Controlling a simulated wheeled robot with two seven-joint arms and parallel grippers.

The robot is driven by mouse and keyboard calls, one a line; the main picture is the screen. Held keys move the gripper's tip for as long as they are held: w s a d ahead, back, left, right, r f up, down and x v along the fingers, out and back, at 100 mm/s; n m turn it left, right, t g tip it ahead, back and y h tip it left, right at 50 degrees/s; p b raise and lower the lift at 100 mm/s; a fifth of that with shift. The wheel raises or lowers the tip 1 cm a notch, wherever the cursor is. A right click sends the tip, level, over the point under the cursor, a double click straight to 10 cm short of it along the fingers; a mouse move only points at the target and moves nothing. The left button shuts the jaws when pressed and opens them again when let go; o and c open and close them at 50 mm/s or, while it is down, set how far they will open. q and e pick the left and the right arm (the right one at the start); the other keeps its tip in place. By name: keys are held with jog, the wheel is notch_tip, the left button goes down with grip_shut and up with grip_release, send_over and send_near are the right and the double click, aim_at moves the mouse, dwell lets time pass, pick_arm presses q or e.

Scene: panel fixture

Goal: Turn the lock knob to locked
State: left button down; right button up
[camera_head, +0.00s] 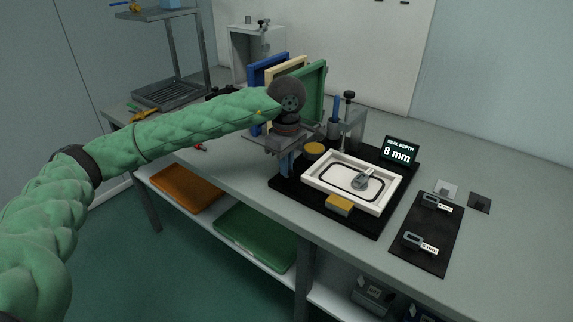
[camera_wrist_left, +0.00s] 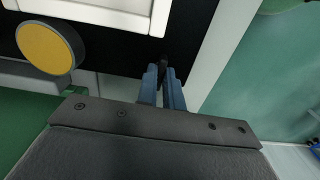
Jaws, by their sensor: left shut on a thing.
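My left gripper (camera_head: 287,172) reaches down at the near-left edge of the black fixture base (camera_head: 370,226). Its blue fingers also show in the left wrist view (camera_wrist_left: 164,82), shut on a small dark part that appears to be the lock knob (camera_wrist_left: 166,63). Fingers hide most of the knob, so its turn angle cannot be told. In the head view the gripper covers it. A white rectangular panel frame (camera_head: 313,181) with a black seal loop lies on the base, with a grey metal piece (camera_head: 361,180) in it. My right gripper is in neither view.
A yellow round pad (camera_head: 314,149) and a yellow block (camera_head: 339,204) flank the frame. A display (camera_head: 399,151) reads "SEAL DEPTH 8 mm". A dark mat (camera_head: 422,256) with two tagged tools lies right. Coloured panels stand behind my gripper.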

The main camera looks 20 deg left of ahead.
pick_arm(q)
jog(key=c, duration=1.5)
grip_release()
jog(key=shift+c, duration=0.2)
jog(key=shift+r, duration=0.15)
jog(key=shift+r, duration=3.8)
